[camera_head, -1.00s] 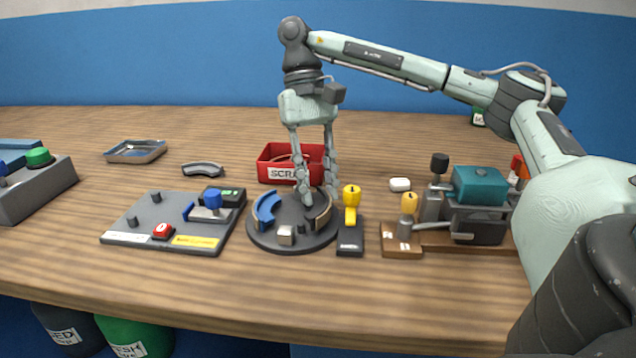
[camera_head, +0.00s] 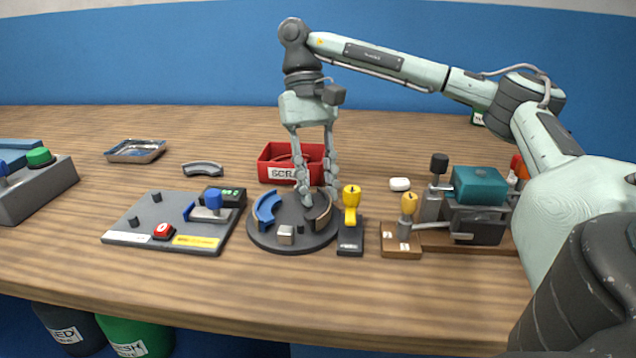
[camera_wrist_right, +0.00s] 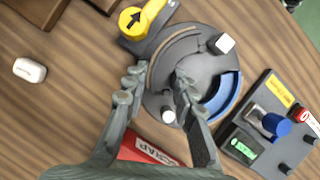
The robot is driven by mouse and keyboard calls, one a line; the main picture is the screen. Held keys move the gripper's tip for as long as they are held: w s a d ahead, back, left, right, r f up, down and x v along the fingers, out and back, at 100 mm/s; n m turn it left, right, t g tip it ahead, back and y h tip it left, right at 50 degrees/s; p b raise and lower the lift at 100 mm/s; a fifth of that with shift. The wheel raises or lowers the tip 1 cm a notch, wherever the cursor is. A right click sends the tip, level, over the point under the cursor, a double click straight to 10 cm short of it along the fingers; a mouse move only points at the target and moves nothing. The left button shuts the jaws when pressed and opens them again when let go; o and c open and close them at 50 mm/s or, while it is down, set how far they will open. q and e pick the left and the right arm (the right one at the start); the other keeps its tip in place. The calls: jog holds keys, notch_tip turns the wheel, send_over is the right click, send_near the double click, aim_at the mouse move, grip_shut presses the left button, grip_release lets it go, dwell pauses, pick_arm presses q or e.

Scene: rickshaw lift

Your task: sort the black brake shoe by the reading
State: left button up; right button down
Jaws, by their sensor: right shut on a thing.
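A dark curved brake shoe (camera_head: 203,169) lies loose on the table behind the grey gauge board. A round grey fixture (camera_head: 270,238) carries a blue curved shoe (camera_head: 266,209) on its left and a dark curved shoe with a tan edge (camera_head: 323,214) on its right. My right gripper (camera_head: 307,199) points down over the fixture, its fingers closed around the tan-edged shoe, which also shows in the right wrist view (camera_wrist_right: 160,62). The grip contact is partly hidden. The gauge board (camera_head: 165,214) has a small green display (camera_head: 231,192) that is too small to read. My left gripper is out of view.
A red scrap bin (camera_head: 275,174) stands just behind the fixture. A yellow-knobbed black block (camera_head: 350,237) is close on its right, then a vice with a teal block (camera_head: 479,186). A metal tray (camera_head: 135,151) stands back left. Labelled bins (camera_head: 134,338) show below the front edge.

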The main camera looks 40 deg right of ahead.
dwell(0.5)
jog(key=shift+f, duration=0.35)
dwell(1.3)
jog(key=c, duration=1.2)
grip_release()
jog(key=shift+o, duration=0.7)
